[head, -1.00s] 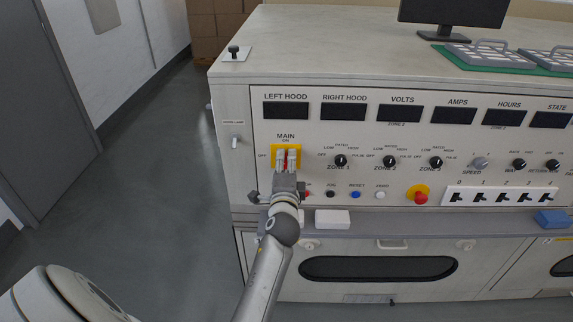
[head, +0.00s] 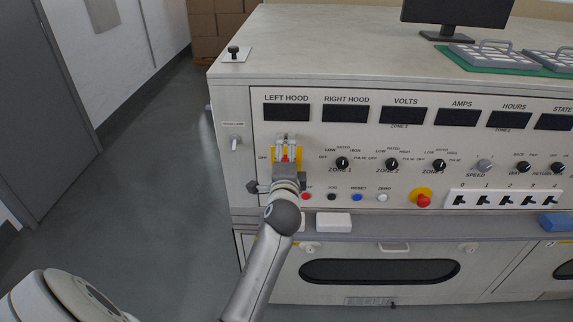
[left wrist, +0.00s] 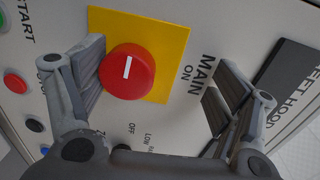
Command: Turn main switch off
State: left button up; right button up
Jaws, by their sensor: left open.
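The main switch is a round red knob with a white line, on a yellow plate (left wrist: 172,38). In the left wrist view the red knob (left wrist: 127,72) sits between my fingers, close to the left-hand finger. Its white line runs roughly along the direction of the OFF label, not toward ON. In the head view the yellow plate (head: 299,157) is largely hidden by my left gripper (head: 286,141), which is in front of it with fingers pointing at the panel. The gripper is open; contact with the knob cannot be told. My right gripper is not in view.
Zone knobs (head: 342,163) are right of the switch. Below are several push buttons (head: 357,197) and a red emergency button (head: 423,200) on yellow. A small lamp toggle (head: 235,143) is at the left. A white block (head: 333,222) rests on the ledge below.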

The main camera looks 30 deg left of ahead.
aim_at(287, 127)
pick_arm(q)
jog(key=o, duration=0.3)
jog(key=shift+t, duration=0.4)
jog(key=r, duration=0.6)
jog(key=shift+w+a+r, duration=0.1)
jog(key=shift+w+r, duration=0.2)
jog(key=shift+o, duration=0.2)
jog(key=shift+s+r, duration=0.15)
jog(key=shift+r, duration=0.15)
jog(key=shift+g, duration=0.6)
jog(key=f, duration=0.5)
jog(key=shift+w+f, duration=0.15)
jog(key=shift+w, duration=0.2)
jog(key=shift+s+d+r, duration=0.3)
jog(key=shift+s, duration=0.15)
jog(key=c, duration=0.3)
jog(key=shift+s+d+f+p, duration=0.15)
jog(key=shift+s+f+p, duration=0.1)
jog(key=shift+p, duration=0.2)
jog(key=shift+c, duration=0.9)
jog(key=f+p+v, duration=0.1)
jog(key=v, duration=1.1)
jog(key=shift+s+p, duration=0.2)
jog(key=shift+p, duration=0.2)
